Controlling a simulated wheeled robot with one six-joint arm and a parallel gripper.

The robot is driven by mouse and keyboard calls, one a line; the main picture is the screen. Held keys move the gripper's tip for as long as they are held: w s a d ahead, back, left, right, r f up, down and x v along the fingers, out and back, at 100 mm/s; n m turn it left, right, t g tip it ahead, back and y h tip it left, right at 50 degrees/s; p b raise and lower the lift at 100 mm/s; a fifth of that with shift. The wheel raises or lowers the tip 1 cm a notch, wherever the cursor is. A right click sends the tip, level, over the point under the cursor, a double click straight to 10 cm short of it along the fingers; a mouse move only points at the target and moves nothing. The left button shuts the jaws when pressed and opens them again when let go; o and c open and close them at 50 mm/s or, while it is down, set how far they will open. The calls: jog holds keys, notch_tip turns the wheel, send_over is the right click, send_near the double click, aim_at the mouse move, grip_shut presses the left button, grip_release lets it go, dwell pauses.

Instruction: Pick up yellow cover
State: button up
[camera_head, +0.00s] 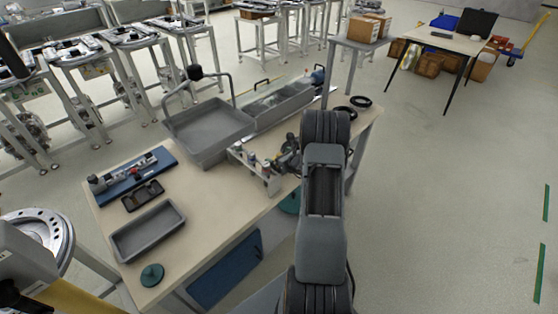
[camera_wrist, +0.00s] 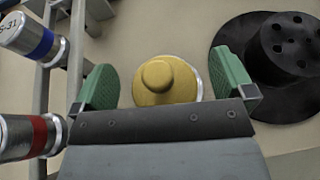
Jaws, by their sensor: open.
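The yellow cover (camera_wrist: 167,80) shows in the wrist view as a round, domed yellow piece with a knob on top and a silvery rim at its right side. It sits on the beige tabletop. My gripper (camera_wrist: 168,80) has green finger pads, one on each side of the yellow cover, with gaps on both sides. The gripper is open and holds nothing. The lower edge of the cover is close to the dark palm edge of my gripper. In the head view my arm hides the cover and the gripper.
A black flanged disc (camera_wrist: 287,62) lies right beside the right finger. Silver cylinders with a blue band (camera_wrist: 38,40) and a red band (camera_wrist: 30,137) stand at the left on a rack. The workbench (camera_head: 215,210) holds a grey tray (camera_head: 148,231) and a grey sink-like bin (camera_head: 208,131).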

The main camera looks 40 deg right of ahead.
jog(key=c, duration=0.9)
jog(key=shift+c, duration=0.2)
jog(key=shift+r, duration=0.1)
